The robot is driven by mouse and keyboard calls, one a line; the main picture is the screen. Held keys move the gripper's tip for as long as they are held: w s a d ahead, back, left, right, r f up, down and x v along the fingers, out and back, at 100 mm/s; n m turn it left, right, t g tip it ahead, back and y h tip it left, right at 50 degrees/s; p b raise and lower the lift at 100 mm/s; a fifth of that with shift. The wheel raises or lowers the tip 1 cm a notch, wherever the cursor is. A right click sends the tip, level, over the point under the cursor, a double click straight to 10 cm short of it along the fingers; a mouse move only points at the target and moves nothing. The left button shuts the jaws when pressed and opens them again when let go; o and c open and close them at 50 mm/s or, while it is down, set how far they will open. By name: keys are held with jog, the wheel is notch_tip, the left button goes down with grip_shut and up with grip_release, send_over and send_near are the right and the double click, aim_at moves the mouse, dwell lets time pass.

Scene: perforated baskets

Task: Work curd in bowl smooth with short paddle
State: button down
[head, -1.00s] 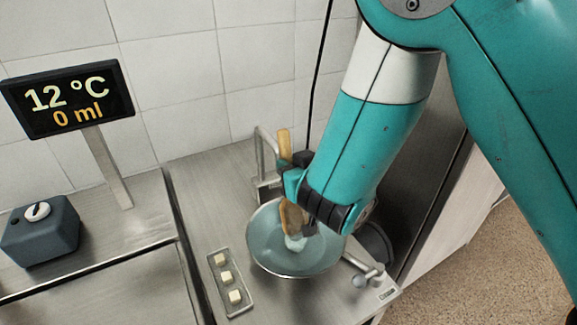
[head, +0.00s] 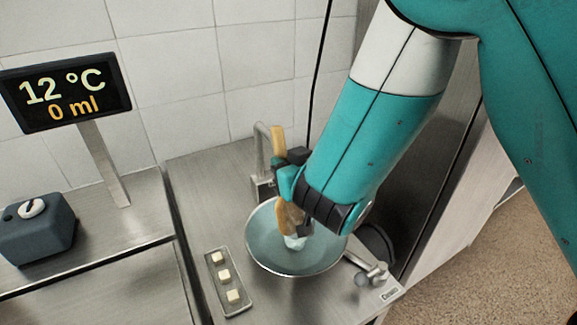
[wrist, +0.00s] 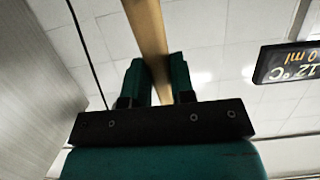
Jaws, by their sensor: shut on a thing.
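A round metal bowl (head: 268,262) with a grey-blue inside stands on the steel counter. My gripper (head: 290,187) is above the bowl and shut on the wooden paddle (head: 279,142), whose handle sticks up past the fingers. In the wrist view the paddle (wrist: 148,30) runs between the two fingers (wrist: 158,80). The paddle's lower end reaches down into the bowl. A pale lump of curd (head: 295,243) shows at the paddle's lower end; the gripper partly hides it, and I cannot tell how smooth it is.
A small tray (head: 238,309) with pale cubes lies left of the bowl. A metal tap (head: 262,140) stands behind it, and a lever valve (head: 368,272) is at right. A display (head: 66,95) reads 12 °C, 0 ml. A dark box with a knob (head: 40,235) sits far left.

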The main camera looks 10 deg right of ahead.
jog(key=shift+d+f, duration=0.1)
jog(key=shift+f, duration=0.05)
jog(key=shift+w+d+p, duration=0.15)
jog(key=shift+d+p, duration=0.4)
jog(key=shift+d, duration=0.1)
jog(key=shift+a, duration=0.2)
jog(key=shift+a+r+b, duration=0.2)
jog(key=shift+a+b, duration=0.15)
jog(key=shift+b, duration=0.25)
jog(key=shift+a+r, duration=0.15)
jog(key=shift+w+d+p, duration=0.2)
jog(key=shift+d+p, duration=0.3)
jog(key=shift+d, duration=0.3)
jog(key=shift+s+a+f+b, duration=0.25)
jog(key=shift+a+b, duration=0.2)
jog(key=shift+b, duration=0.3)
jog(key=shift+s+a+f+b, duration=0.2)
jog(key=shift+a+b, duration=0.25)
jog(key=shift+b, duration=0.3)
jog(key=shift+r, duration=0.1)
